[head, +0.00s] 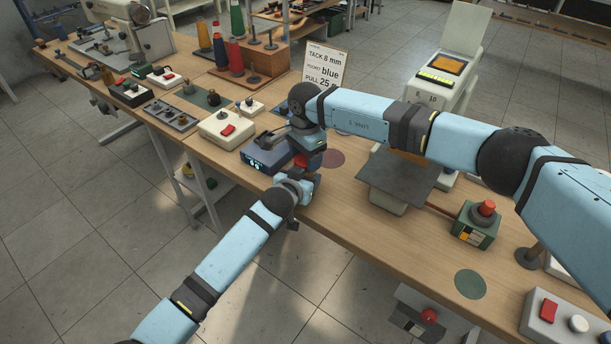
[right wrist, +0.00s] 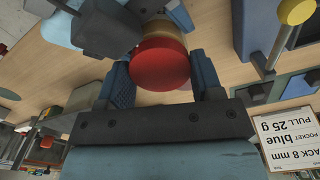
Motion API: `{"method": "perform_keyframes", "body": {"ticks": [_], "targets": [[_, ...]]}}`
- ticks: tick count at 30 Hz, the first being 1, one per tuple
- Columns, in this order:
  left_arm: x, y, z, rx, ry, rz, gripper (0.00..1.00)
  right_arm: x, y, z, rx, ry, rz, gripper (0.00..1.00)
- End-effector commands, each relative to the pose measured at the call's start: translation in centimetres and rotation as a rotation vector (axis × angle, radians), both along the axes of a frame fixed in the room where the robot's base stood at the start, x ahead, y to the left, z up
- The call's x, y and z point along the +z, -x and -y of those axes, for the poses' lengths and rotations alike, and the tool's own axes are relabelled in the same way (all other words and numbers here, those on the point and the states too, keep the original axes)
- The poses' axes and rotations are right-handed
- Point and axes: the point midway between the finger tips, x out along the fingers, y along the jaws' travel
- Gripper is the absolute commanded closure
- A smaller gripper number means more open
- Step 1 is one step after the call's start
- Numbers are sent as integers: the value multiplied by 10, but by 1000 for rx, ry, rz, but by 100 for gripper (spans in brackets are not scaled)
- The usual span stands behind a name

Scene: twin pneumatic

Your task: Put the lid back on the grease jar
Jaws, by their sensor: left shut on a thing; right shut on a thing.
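The red lid (right wrist: 160,64) sits between the two fingers of my right gripper (right wrist: 160,58), which is shut on it. Behind the lid in the right wrist view is the tan grease jar (right wrist: 170,30), lined up with the lid; I cannot tell whether the lid is fully seated. My left gripper (right wrist: 155,18) is shut around the jar's body. In the head view the red lid (head: 309,161) shows only partly between the two wrists, and the jar is mostly hidden. Both grippers (head: 303,172) meet above the bench's front edge.
A blue-grey device (head: 266,156) with lit digits stands just left of the grippers. A dark red disc (head: 333,159) lies on the bench behind them. A standing sign (head: 325,66) is further back. A green box with a red button (head: 477,222) stands to the right.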

Motion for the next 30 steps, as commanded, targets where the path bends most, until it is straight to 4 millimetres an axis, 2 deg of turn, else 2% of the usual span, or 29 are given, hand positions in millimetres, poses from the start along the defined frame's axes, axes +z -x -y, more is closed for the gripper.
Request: {"method": "perform_keyframes", "body": {"ticks": [8,9,12,22,30], "targets": [[0,0,0,0,0,0,100,0,0,0,-23,0,0,68],[0,0,0,0,0,0,100,0,0,0,-23,0,0,36],[0,0,0,0,0,0,100,0,0,0,-22,0,0,15],[0,0,0,0,0,0,100,4,0,0,-21,-1,1,15],[0,0,0,0,0,0,100,36,-1,0,-21,-1,3,15]]}}
